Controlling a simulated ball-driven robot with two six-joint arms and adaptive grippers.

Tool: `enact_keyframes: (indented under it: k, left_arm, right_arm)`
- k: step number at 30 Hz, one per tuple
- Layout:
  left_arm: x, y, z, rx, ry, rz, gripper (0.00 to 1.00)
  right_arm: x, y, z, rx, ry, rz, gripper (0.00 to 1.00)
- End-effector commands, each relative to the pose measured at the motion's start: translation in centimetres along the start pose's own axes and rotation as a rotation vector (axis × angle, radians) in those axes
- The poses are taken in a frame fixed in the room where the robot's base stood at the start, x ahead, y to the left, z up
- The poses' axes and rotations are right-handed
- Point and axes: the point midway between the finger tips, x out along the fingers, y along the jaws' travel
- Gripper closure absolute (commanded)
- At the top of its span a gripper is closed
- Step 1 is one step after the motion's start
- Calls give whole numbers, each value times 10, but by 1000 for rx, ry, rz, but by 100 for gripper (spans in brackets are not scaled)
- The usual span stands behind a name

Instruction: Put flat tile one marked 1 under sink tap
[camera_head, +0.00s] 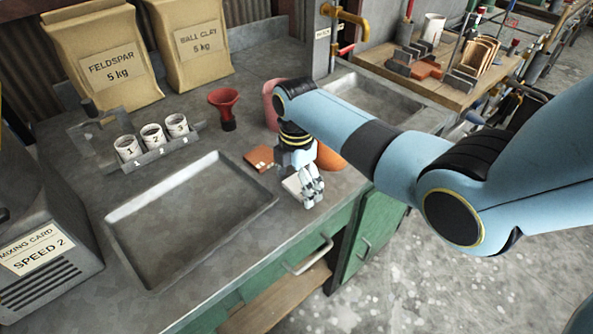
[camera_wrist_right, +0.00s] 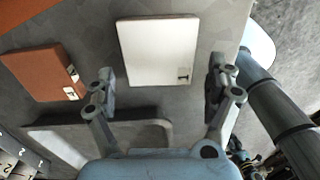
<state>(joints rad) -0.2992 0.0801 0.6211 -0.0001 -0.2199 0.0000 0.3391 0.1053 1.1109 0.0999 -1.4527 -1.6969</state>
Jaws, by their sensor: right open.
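The flat white tile marked 1 (camera_wrist_right: 158,50) lies on the grey worktop in the right wrist view. In the head view the same white tile (camera_head: 291,186) is partly hidden by my right gripper (camera_head: 312,192). In the wrist view my right gripper (camera_wrist_right: 160,85) is open, with one finger to each side of the tile's near end, and holds nothing. I cannot tell how high the fingers are above the worktop. The sink (camera_head: 375,98) is at the back right, with a yellow tap (camera_head: 348,16) above it. My left gripper is not in view.
A terracotta tile (camera_head: 259,158) lies beside the white one; it also shows in the wrist view (camera_wrist_right: 40,72). A shallow grey tray (camera_head: 190,220) is to the left. A red funnel (camera_head: 224,103) and a pink cup (camera_head: 270,103) stand behind. An orange rounded object (camera_head: 330,157) sits beside my gripper.

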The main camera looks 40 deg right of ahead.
Motion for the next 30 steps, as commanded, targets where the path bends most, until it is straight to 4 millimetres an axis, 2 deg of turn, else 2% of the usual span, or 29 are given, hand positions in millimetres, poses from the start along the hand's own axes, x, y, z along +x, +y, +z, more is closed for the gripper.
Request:
enact_keyframes:
  k: [5, 12, 17, 19, 21, 23, 26, 30]
  left_arm:
    - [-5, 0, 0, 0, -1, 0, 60]
    - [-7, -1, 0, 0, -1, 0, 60]
    - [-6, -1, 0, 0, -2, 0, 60]
    - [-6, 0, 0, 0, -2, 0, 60]
    - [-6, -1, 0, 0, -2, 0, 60]
    - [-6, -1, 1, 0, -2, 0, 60]
    - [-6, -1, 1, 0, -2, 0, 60]
    - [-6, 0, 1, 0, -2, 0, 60]
  right_arm:
    - [-30, 1, 0, 0, -1, 6, 12]
    - [-84, 2, 1, 0, -2, 7, 12]
    - [-108, 1, 1, 1, -1, 3, 12]
    - [-114, 1, 0, 2, -1, 3, 7]
    - [-118, 1, 0, 24, 0, 2, 6]
    - [-119, 0, 0, 83, 0, 1, 6]
    - [-119, 0, 0, 282, 0, 1, 6]
    - [-119, 1, 0, 724, 2, 2, 6]
